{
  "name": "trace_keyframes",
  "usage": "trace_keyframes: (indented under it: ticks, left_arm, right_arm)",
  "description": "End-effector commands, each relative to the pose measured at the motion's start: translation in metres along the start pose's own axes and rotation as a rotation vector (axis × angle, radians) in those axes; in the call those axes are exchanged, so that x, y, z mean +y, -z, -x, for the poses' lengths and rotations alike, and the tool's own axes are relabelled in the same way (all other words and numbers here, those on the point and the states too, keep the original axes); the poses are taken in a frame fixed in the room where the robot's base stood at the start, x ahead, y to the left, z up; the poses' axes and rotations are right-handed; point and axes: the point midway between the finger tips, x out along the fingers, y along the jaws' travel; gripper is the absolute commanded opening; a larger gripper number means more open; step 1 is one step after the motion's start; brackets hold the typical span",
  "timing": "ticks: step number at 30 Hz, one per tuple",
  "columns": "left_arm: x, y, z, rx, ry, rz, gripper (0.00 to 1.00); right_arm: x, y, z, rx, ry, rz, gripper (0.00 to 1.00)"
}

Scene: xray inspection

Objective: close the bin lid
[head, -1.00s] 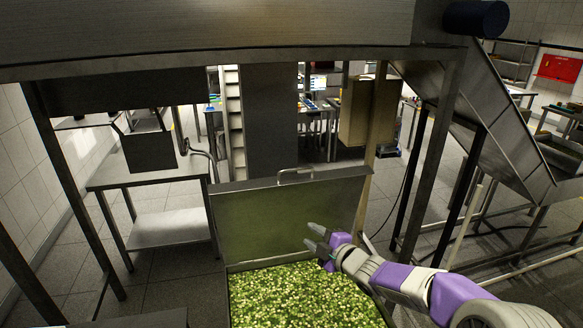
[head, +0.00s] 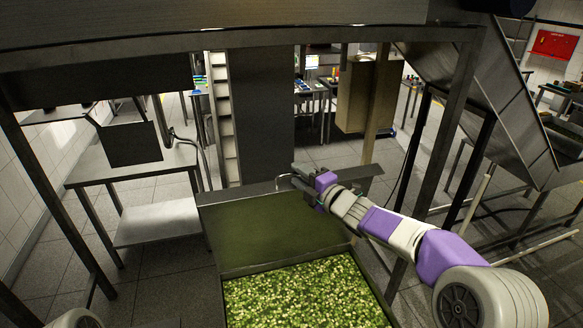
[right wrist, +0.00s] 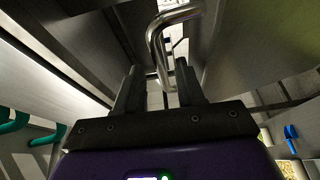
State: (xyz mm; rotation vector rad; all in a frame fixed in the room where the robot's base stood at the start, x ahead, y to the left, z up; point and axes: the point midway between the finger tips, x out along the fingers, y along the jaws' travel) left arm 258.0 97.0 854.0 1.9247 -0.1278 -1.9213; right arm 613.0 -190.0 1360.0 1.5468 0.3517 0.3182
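The bin (head: 366,278) stands open in front of me, full of green and pale bits. Its lid (head: 265,228) is raised at the far side, its greenish inner face towards me. A bent metal handle (head: 281,181) sits on the lid's top edge. My right gripper (head: 300,178) is at this handle, its arm reaching across the right part of the lid. In the right wrist view the two fingers (right wrist: 158,88) are apart, with the handle (right wrist: 156,48) reaching down between them and a gap visible. My left gripper is not in view.
A steel table (head: 130,170) stands to the left. A metal frame post (head: 437,150) and a sloping chute (head: 490,110) stand to the right. A beige box (head: 357,95) hangs behind the lid. Floor shows between them.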

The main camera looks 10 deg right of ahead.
Motion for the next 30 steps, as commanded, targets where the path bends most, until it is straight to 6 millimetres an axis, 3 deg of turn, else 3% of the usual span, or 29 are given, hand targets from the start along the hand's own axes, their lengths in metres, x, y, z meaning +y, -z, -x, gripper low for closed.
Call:
trace_keyframes:
  ticks: [6, 18, 25, 30]
  left_arm:
    - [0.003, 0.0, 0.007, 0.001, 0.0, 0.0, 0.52]
    - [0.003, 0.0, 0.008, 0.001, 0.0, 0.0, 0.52]
    - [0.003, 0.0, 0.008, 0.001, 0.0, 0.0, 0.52]
    - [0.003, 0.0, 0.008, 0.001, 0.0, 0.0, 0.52]
  right_arm:
    - [0.0, 0.001, -0.028, 0.002, 0.001, -0.001, 0.38]
    - [-0.001, 0.0, -0.036, 0.0, 0.001, -0.002, 0.38]
    - [-0.001, 0.0, -0.035, 0.0, 0.001, -0.002, 0.03]
    - [-0.001, 0.0, -0.035, 0.0, 0.001, -0.002, 0.0]
